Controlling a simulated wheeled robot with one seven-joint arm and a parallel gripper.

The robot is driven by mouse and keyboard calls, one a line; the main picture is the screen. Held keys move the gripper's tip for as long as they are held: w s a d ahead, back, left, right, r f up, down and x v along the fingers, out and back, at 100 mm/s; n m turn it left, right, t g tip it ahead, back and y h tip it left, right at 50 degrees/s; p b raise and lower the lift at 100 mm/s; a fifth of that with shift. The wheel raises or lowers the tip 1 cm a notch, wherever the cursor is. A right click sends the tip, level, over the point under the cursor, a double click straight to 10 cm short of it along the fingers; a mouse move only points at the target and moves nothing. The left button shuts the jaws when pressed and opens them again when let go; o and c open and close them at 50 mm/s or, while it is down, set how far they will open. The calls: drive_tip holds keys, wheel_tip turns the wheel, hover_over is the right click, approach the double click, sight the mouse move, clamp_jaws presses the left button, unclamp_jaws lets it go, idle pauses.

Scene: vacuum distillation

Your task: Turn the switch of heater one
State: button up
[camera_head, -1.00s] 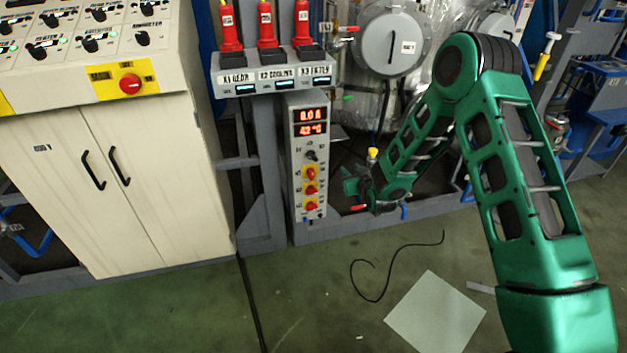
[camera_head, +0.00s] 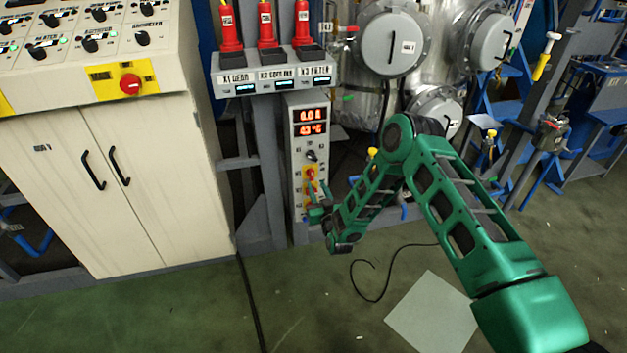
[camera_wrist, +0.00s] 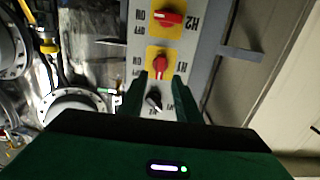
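The heater panel (camera_head: 297,145) is a narrow grey box with two lit displays, a black knob (camera_head: 311,156) and red switches on yellow plates. A red switch (camera_head: 310,174) shows just below the black knob. The lower switches are hidden behind my gripper (camera_head: 318,198), which is close in front of the panel. In the wrist view, the heater one switch, labelled H1 (camera_wrist: 160,65), lies just beyond my fingertips, roughly between their lines. The H2 switch (camera_wrist: 168,18) is farther up, its handle sideways. My gripper (camera_wrist: 160,80) is open and empty. Contact cannot be told.
A white cabinet (camera_head: 150,185) with a control desk stands left of the panel. A shelf (camera_head: 275,75) with three red-handled devices is above it. Metal vessels (camera_head: 390,45) stand behind on the right. A black cable (camera_head: 370,295) and a pale sheet (camera_head: 430,315) lie on the open floor.

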sight(312, 176)
drive_tip(key=shift+x, duration=3.2)
drive_tip(key=shift+s, duration=0.1)
clamp_jaws()
